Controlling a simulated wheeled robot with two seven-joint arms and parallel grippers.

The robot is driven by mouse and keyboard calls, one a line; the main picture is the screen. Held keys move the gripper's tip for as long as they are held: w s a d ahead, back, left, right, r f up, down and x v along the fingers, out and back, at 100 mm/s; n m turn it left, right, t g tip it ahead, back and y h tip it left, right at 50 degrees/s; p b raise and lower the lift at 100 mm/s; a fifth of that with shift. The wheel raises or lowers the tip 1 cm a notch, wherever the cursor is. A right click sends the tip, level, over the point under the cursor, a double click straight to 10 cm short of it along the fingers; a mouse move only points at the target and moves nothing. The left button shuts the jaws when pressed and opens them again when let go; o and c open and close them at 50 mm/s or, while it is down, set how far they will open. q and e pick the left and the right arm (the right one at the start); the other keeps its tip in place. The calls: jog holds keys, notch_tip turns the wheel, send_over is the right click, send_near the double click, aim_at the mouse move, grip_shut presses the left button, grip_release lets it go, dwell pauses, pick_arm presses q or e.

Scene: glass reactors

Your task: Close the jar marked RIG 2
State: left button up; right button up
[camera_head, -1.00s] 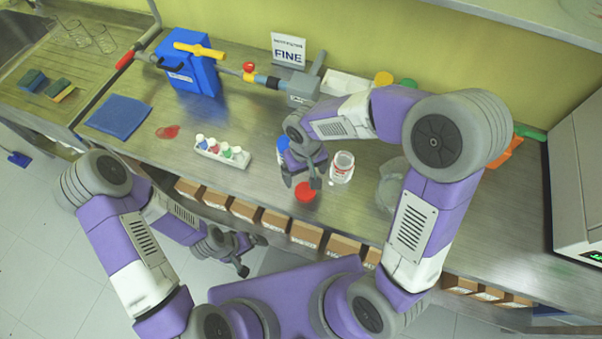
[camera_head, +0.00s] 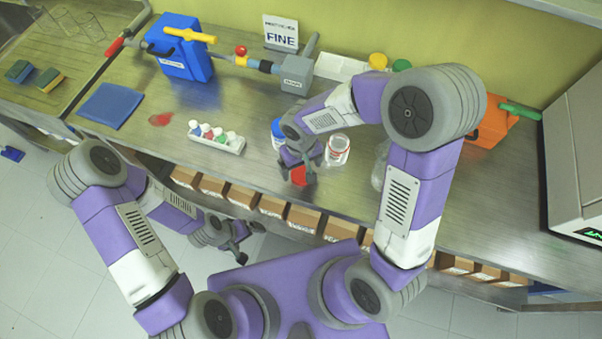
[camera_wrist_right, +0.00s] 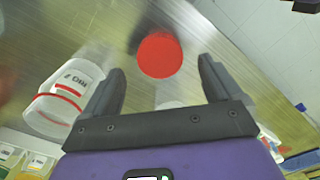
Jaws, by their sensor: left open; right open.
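A red lid (camera_head: 298,174) lies near the bench's front edge. My right gripper (camera_head: 299,178) is open over it and partly covers it in the head view. In the right wrist view the lid (camera_wrist_right: 160,55) shows between and just beyond the open fingertips (camera_wrist_right: 160,70), with nothing gripped. An open clear jar with red markings (camera_head: 338,150) stands to the right of the gripper; a jar with red bands also shows in the right wrist view (camera_wrist_right: 68,92), left of the fingers. My left gripper (camera_head: 243,240) is open and empty, low before the bench.
A blue-capped jar (camera_head: 277,134) stands just behind my right gripper. A rack of small bottles (camera_head: 216,138), a red spill (camera_head: 160,119) and a blue cloth (camera_head: 108,106) lie to the left. A blue canister (camera_head: 180,55) stands behind. Clear glassware (camera_head: 380,165) is beside my right arm.

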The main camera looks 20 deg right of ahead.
aim_at(301, 174)
jog(key=shift+f, duration=1.6)
jog(key=c, duration=1.1)
